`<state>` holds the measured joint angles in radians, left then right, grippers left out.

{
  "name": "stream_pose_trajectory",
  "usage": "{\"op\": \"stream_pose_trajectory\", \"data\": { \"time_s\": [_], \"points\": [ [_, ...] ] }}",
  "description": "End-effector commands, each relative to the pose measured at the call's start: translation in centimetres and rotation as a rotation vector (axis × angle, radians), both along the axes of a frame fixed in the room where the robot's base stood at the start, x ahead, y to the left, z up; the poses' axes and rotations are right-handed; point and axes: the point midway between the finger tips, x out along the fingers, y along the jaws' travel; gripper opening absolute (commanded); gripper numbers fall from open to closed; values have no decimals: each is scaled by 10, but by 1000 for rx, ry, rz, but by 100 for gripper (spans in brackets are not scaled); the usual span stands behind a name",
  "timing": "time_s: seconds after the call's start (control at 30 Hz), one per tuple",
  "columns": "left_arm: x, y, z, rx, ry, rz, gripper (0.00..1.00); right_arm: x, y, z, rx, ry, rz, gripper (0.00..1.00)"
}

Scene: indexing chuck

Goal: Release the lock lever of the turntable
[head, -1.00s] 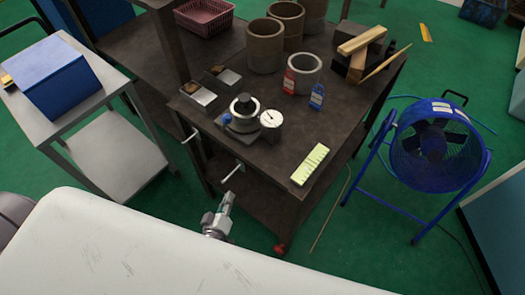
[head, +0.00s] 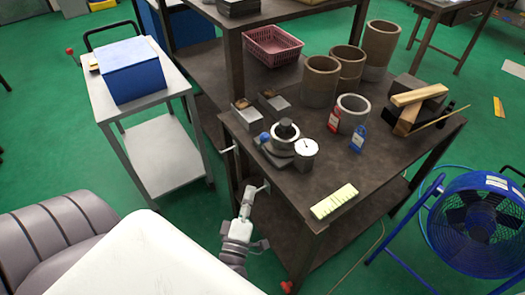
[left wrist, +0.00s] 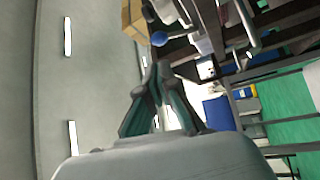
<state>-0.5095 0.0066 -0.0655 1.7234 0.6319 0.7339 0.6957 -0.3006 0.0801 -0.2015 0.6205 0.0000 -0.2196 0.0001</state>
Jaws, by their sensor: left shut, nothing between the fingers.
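The turntable (head: 283,141) is a small round metal chuck with a dark centre, on the dark workbench near its front left edge. A blue ball knob (head: 264,137) shows on its left side and looks like the lever's end; the rest of the lever is hard to make out. The knob also shows in the left wrist view (left wrist: 159,39), ahead of the fingers. My left gripper (head: 249,191) is shut and empty, beside the bench's front left side, lower than the top and apart from the turntable. Its fingertips (left wrist: 157,72) also show in the wrist view. My right gripper is not in view.
A white-faced dial (head: 306,148) stands right of the turntable. Two metal blocks (head: 273,102) lie behind it. A yellow-green block (head: 334,201) lies at the front. Handles (head: 258,188) stick out from the bench side.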

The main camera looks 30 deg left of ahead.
Motion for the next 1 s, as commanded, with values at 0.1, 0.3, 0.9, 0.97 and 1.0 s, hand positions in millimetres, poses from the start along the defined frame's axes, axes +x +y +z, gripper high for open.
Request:
{"op": "stream_pose_trajectory", "data": {
  "time_s": [0.1, 0.3, 0.9, 0.97, 1.0],
  "points": [
    [3, 1, 1, 1, 0, -1, 0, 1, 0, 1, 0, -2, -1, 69],
    [26, 9, 10, 1, -3, -1, 0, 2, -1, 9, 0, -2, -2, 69],
    [122, 46, 32, 2, 1, -1, 0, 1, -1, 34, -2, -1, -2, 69],
    [125, 47, 33, 2, 1, -1, 0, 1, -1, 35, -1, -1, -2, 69],
    [127, 48, 33, 2, 1, -1, 0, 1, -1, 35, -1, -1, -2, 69]
  ]
}}
